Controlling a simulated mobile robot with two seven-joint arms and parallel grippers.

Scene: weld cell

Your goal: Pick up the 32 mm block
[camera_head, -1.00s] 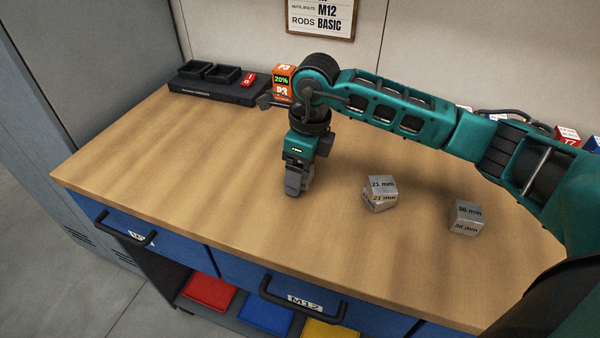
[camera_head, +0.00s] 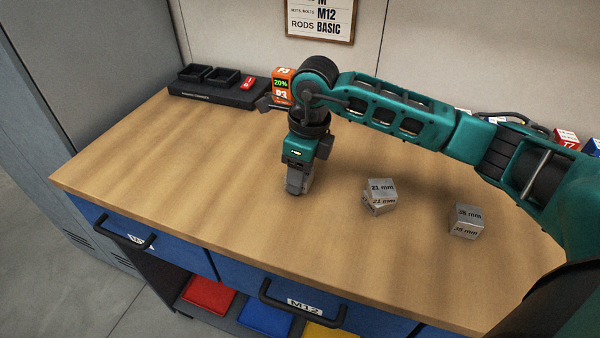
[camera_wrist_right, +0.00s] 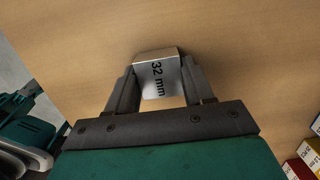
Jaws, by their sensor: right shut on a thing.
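My right gripper (camera_head: 297,186) points down at the middle of the wooden bench top. In the right wrist view my right gripper (camera_wrist_right: 158,92) is shut on a silver metal block marked 32 mm, the 32 mm block (camera_wrist_right: 158,72), which sits between its two fingers. In the head view the fingers mostly hide this block. Whether it touches the bench is hard to tell. A silver block marked 21 mm (camera_head: 380,197) stands to the right of the gripper. Another silver block, marked 38 mm (camera_head: 467,221), stands farther right. My left gripper is not in view.
The wooden bench (camera_head: 190,180) is clear left of the gripper. A black tray unit (camera_head: 215,88) and an orange box (camera_head: 282,86) stand at the back left. Blue drawers with black handles (camera_head: 300,302) are along the front. Small boxes (camera_head: 566,138) stand at the back right.

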